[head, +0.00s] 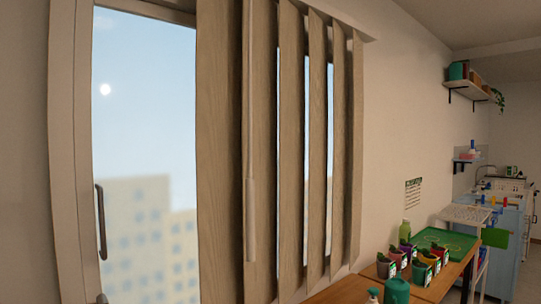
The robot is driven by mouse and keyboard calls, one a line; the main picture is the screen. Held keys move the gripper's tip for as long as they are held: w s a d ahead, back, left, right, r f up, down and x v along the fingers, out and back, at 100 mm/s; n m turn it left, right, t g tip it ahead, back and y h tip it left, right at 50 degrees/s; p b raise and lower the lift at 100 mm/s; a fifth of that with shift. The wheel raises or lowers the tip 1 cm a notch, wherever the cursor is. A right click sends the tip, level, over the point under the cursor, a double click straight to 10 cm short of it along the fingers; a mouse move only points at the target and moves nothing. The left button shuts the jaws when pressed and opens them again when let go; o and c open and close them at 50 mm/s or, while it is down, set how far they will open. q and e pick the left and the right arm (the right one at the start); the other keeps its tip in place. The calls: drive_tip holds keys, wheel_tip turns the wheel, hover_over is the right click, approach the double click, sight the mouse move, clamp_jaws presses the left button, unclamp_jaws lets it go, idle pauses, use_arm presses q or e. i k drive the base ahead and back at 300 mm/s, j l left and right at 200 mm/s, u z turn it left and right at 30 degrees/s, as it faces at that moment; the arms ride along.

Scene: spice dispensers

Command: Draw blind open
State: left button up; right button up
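A vertical blind (219,150) with wide brown slats hangs over the right part of a large window or glazed door. Its slats are turned partly open, with strips of sky showing between several of them. A long thin wand (251,215) hangs in front of the slats and ends in a thicker handle. The left part of the glass (145,110) is uncovered and shows sky and blurred buildings. Neither of my grippers is in view.
A dark door handle (101,222) is on the left frame. At lower right a wooden table (345,290) holds several small pots, bottles and a green tray (445,243). A wall shelf (470,88) and a blue cabinet (505,240) stand farther back.

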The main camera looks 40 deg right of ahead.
sight(219, 74)
drive_tip(key=z, duration=1)
